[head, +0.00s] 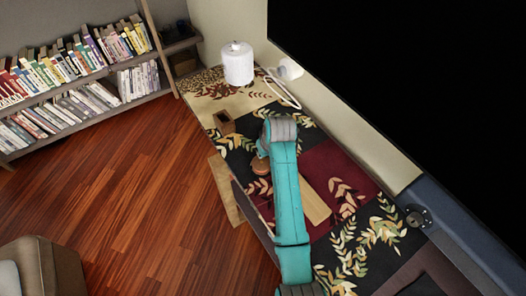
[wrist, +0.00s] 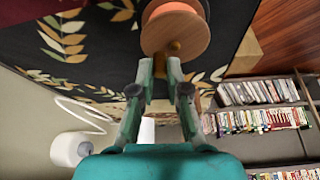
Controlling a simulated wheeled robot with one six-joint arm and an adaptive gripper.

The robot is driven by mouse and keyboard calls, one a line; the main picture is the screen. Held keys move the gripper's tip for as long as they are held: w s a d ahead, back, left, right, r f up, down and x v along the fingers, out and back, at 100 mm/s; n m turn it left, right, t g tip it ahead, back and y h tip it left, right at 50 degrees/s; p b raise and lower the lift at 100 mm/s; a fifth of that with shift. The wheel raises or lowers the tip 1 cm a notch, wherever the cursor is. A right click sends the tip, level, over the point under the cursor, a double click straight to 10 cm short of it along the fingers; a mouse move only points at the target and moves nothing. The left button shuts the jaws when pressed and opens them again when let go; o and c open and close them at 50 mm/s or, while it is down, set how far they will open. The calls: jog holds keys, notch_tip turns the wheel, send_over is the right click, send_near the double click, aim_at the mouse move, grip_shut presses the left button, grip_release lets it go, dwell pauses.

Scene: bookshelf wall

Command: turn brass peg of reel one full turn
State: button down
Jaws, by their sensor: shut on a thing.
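The reel (wrist: 176,28) is a round, orange-brown wooden disc at the top middle of the wrist view. In the head view, the reel (head: 261,168) sits near the bench's left edge, partly hidden by my arm. The small brass peg (wrist: 174,46) shows at the reel's near rim, by my fingertips. My gripper (wrist: 159,62) is shut on the peg, with its two green fingers close together on either side. In the head view my gripper (head: 262,150) is small and mostly covered by the teal arm.
The bench carries a patterned leaf cloth (head: 381,232). A small brown open box (head: 224,122) stands beyond the reel, and a white cylinder (head: 238,64) stands at the far end. A pale board (head: 315,205) lies right of my arm. Bookshelves (head: 75,75) stand across the wooden floor.

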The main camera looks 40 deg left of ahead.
jog(key=shift+d+m+t, duration=0.1)
jog(key=shift+m+t, duration=0.2)
jog(key=shift+m, duration=0.5)
jog(key=c, duration=1.2)
grip_release()
jog(key=shift+o, duration=0.2)
jog(key=shift+d, duration=0.1)
jog(key=v, duration=1.2)
